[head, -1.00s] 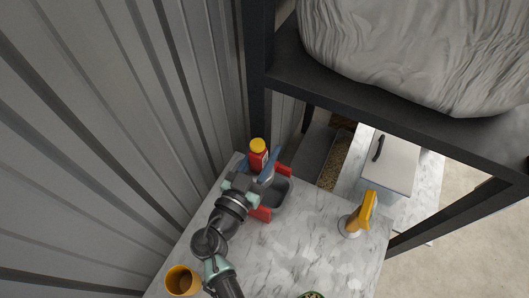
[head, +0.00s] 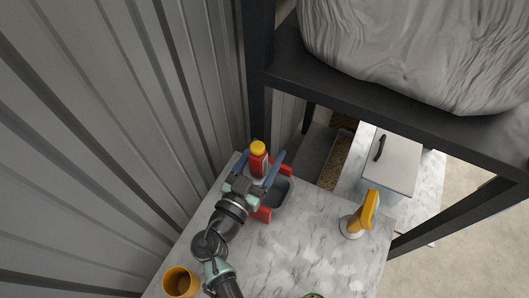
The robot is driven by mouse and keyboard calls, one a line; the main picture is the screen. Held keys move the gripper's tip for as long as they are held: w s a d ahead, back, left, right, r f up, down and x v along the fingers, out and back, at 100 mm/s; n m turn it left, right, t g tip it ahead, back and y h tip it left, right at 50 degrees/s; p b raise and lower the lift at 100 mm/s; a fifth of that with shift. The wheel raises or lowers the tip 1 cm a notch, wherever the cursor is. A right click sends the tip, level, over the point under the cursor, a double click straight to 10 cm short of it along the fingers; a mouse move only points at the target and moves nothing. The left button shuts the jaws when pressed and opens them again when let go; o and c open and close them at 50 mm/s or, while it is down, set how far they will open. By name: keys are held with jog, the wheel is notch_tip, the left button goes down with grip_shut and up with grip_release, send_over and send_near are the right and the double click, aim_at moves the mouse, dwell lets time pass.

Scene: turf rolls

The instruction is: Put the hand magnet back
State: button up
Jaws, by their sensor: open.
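A yellow-orange handle on a round grey base, which looks like the hand magnet (head: 367,211), stands upright on the right part of the marble-topped table (head: 300,250). My gripper (head: 262,158) is at the table's far left corner, well to the left of the magnet. Its blue fingers are spread apart and the gripper is open. A red bottle with a yellow cap (head: 258,159) shows between the fingers; I cannot tell whether they touch it. A grey tray with red end pieces (head: 281,192) lies just right of my gripper, partly hidden by it.
An orange cup (head: 181,282) stands at the near left. A dark shelf frame (head: 390,98) with a grey sack (head: 410,45) overhangs the right side. A corrugated wall (head: 110,140) runs along the left. The table's middle is clear.

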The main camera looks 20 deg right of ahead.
jog(key=shift+r+p, duration=0.25)
jog(key=shift+p, duration=0.7)
jog(key=shift+s+a+f+b, duration=0.6)
jog(key=shift+a+b, duration=0.2)
jog(key=shift+b, duration=0.1)
jog(key=r+b+v, duration=0.1)
jog(key=b+v, duration=0.2)
jog(key=v, duration=0.8)
jog(key=shift+s+r+b, duration=0.2)
jog(key=shift+r+b, duration=0.05)
jog(key=shift+b, duration=0.1)
jog(key=shift+d, duration=0.15)
